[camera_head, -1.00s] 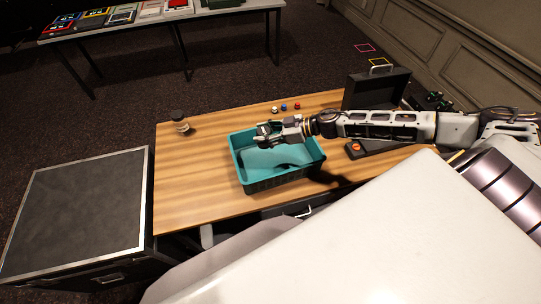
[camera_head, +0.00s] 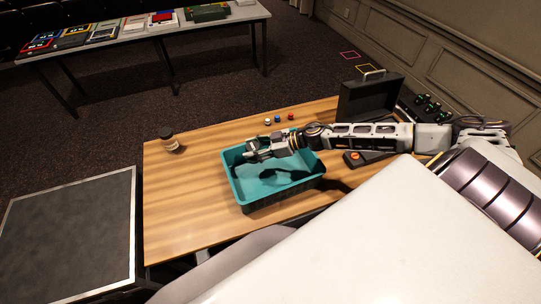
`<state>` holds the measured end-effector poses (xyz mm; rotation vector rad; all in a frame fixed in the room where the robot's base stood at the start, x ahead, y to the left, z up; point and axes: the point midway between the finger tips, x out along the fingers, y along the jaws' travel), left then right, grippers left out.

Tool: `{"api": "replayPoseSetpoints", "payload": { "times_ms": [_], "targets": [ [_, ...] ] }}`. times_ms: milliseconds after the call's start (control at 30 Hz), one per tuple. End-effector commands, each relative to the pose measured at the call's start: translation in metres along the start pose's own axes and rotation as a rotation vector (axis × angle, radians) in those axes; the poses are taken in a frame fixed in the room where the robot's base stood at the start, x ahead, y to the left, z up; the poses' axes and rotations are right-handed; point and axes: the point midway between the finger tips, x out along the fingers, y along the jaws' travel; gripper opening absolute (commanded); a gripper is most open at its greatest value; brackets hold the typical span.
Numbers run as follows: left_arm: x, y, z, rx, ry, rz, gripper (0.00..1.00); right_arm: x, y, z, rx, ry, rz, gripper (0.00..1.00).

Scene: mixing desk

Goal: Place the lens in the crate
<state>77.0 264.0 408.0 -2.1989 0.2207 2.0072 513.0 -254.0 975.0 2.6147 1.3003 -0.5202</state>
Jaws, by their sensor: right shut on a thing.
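The teal crate (camera_head: 270,201) stands on the wooden desk, open at the top. My right gripper (camera_head: 255,151) comes in from the right and hangs over the far left part of the crate. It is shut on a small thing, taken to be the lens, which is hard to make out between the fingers. I cannot tell whether it touches the crate. A dark shadow lies on the crate floor. My left gripper is not in view.
A jar with a dark lid (camera_head: 169,140) stands at the desk's far left. Several small coloured pieces (camera_head: 279,119) lie behind the crate. An open black case (camera_head: 368,98) stands to the right. A dark flight case (camera_head: 66,240) is at the left. The desk (camera_head: 185,205) left of the crate is clear.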

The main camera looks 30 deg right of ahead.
Motion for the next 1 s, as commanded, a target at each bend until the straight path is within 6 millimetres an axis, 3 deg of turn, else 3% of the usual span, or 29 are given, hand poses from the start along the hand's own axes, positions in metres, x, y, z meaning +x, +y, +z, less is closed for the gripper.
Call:
{"api": "replayPoseSetpoints", "payload": {
  "times_ms": [200,733,1000],
  "targets": [
    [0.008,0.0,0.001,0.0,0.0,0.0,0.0,0.005,0.0,0.013,0.001,0.001,0.001,0.11],
    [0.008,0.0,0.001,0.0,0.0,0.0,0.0,0.007,0.0,0.016,0.001,0.001,0.0,0.11],
    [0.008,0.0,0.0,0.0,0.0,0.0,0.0,0.016,0.0,0.038,0.004,0.002,0.001,0.11]
  ]
}}
